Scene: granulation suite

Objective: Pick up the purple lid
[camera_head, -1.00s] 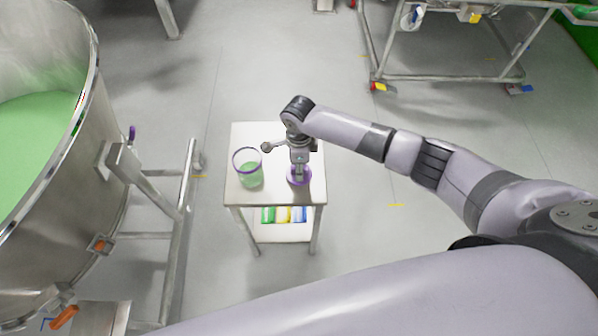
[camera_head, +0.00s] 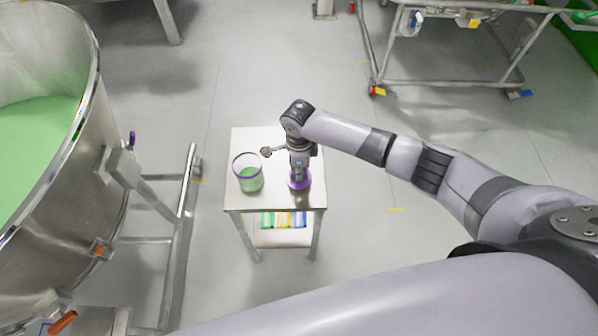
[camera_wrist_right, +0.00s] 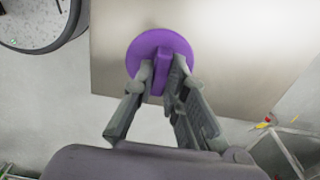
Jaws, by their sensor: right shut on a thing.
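The purple lid (camera_head: 299,183) is at the right front part of a small steel table (camera_head: 239,200). In the right wrist view the lid (camera_wrist_right: 146,49) is a round disc with a raised bar handle. My right gripper (camera_head: 298,174) points down over the lid. In the wrist view its two fingers (camera_wrist_right: 161,82) are on either side of the handle and shut on it. Whether the lid touches the tabletop I cannot tell. My left gripper is not in view.
A clear container with a purple rim and green contents (camera_head: 248,174) stands left of the lid on the table. Coloured items (camera_head: 283,220) lie on the lower shelf. A large steel vessel (camera_head: 62,180) stands at left. A wheeled steel frame (camera_head: 445,82) is at back right.

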